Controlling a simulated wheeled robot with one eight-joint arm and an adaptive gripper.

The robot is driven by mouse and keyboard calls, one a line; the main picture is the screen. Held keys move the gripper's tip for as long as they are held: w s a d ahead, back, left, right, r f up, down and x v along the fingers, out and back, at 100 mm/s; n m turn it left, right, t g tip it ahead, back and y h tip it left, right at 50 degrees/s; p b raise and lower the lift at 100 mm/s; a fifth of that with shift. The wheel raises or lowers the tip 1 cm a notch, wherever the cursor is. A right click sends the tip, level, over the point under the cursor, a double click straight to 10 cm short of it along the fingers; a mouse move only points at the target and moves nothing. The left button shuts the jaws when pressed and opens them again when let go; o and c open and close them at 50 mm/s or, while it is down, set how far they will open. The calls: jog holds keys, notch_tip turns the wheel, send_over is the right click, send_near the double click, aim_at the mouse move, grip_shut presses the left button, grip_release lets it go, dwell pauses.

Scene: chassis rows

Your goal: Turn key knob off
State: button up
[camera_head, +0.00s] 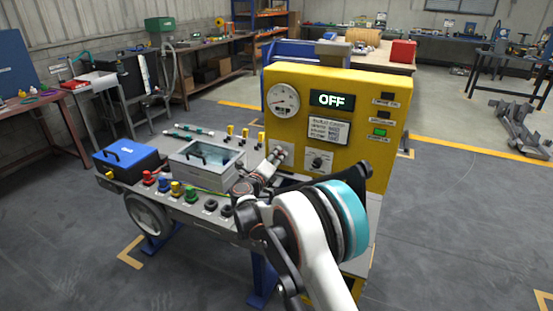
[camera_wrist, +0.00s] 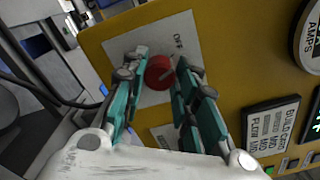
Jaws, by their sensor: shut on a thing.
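The key knob (camera_wrist: 159,72) is red and round and sits on a pale plate marked OFF on the yellow panel. In the wrist view my gripper (camera_wrist: 163,66) has its teal fingers on either side of the knob, shut on it. In the head view my gripper (camera_head: 275,159) reaches the lower left of the yellow panel (camera_head: 365,98) and hides the red knob. The panel's display (camera_head: 331,100) reads OFF.
A dial gauge (camera_head: 284,99), a black rotary knob (camera_head: 318,160) and a lit green indicator (camera_head: 380,132) are on the panel. On the bench in front are a blue box (camera_head: 125,157), a clear-lidded grey box (camera_head: 205,168) and several coloured knobs.

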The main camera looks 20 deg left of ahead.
jog(key=shift+n, duration=0.6)
jog(key=o, duration=1.1)
jog(key=shift+a, duration=0.1)
jog(key=s, duration=0.8)
jog(key=s+a, duration=0.1)
jog(key=s, duration=0.3)
